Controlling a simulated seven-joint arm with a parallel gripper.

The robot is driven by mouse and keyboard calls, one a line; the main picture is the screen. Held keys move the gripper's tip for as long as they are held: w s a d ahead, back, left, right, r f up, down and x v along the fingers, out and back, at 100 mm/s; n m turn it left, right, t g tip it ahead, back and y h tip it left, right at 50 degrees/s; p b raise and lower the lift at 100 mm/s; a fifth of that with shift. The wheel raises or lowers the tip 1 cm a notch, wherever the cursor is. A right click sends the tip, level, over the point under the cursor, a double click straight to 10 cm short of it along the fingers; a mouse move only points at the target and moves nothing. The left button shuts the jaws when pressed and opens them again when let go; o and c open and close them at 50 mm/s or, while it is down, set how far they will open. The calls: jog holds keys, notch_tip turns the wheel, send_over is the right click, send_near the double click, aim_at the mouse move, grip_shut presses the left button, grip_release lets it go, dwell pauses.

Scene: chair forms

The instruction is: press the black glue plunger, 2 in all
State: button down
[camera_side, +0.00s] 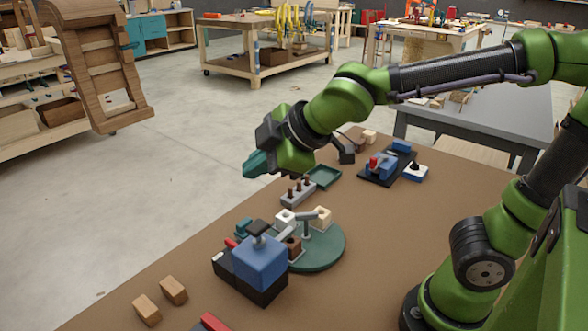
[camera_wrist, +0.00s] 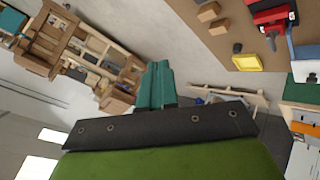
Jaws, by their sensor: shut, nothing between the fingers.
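My gripper (camera_side: 257,165) has teal fingers and is shut and empty. It is raised over the table's far left edge, tilted with its tips pointing left. Its fingers show together in the wrist view (camera_wrist: 157,85). A black cap (camera_side: 258,227) stands on top of a blue block (camera_side: 260,262) on a black base, below and apart from my gripper. A small black part (camera_side: 416,166) also stands on a blue-and-white block (camera_side: 414,175) at the far right. I cannot tell for certain which is the glue plunger.
A green round plate (camera_side: 328,250) carries small white and brown blocks. A grey holder (camera_side: 297,193) with brown pegs and a green tray (camera_side: 323,177) lie beyond it. A blue-and-red fixture (camera_side: 380,167) stands farther back. Two wooden blocks (camera_side: 173,290) lie front left. The table's right side is clear.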

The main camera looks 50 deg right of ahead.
aim_at(255, 225)
jog(key=shift+f, duration=4.45)
jog(key=shift+f, duration=0.4)
jog(key=shift+f, duration=1.05)
jog(key=s+d+r+m+h, duration=0.2)
jog(key=d+r+m+h, duration=0.15)
jog(key=d+m, duration=0.3)
jog(key=s+d+r+m+g+y, duration=0.1)
jog(key=s+d+r+m+y, duration=0.2)
jog(key=s+m, duration=0.5)
jog(key=shift+s+r+m+g, duration=0.25)
jog(key=shift+r+m+g, duration=0.2)
jog(key=shift+r, duration=0.4)
jog(key=shift+y, duration=0.25)
